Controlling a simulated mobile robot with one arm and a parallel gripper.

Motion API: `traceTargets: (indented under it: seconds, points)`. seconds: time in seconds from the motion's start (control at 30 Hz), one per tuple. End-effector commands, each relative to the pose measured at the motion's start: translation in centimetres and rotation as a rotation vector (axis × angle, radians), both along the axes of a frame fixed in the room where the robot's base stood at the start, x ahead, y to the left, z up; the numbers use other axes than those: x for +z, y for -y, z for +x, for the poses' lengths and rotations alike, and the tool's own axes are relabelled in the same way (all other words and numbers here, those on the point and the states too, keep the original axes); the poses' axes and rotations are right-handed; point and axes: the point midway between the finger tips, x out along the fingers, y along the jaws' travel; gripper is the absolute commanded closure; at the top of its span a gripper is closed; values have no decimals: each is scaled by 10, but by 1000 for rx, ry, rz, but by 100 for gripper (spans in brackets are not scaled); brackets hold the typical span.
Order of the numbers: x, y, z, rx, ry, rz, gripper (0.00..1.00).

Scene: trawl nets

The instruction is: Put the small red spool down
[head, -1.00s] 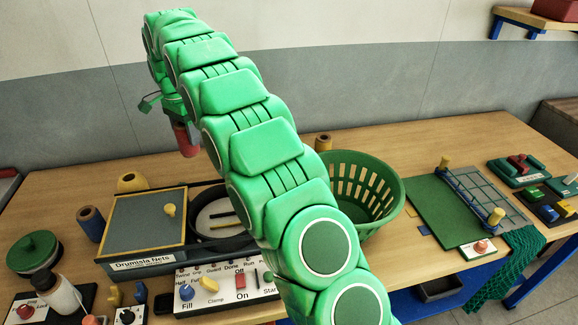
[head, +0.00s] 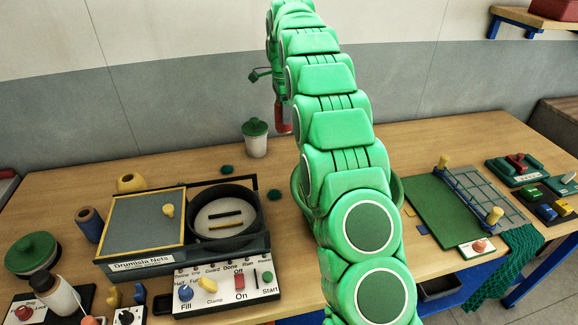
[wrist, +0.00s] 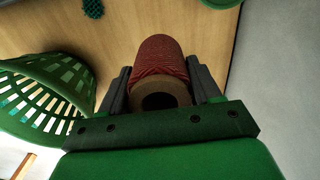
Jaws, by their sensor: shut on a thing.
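The small red spool (wrist: 160,62) is wound with dark red twine on a tan core. In the wrist view it sits between the two dark fingers of my gripper (wrist: 162,92), which is shut on it. In the head view the red spool (head: 283,117) hangs below the end of my green arm, in front of the grey wall and above the back of the table. My gripper's fingers are hard to make out in the head view.
A green slotted basket (wrist: 40,95) stands beside the spool, mostly hidden behind my arm in the head view. A green-lidded jar (head: 256,140) stands at the table's back. The Drumisla Nets machine (head: 150,225) is at left, a netting frame (head: 485,195) at right. Bare wood (head: 200,150) lies behind the machine.

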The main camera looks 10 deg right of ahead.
Motion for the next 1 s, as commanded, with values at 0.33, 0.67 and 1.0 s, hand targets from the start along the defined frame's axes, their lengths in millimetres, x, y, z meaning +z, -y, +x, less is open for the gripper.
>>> traceTargets:
  seconds: [0.33,0.67,1.0]
  points:
    - [-20,17,0,-38,1,-1,71]
    - [-50,17,0,-37,1,-1,71]
    - [-95,17,-1,-37,-3,0,71]
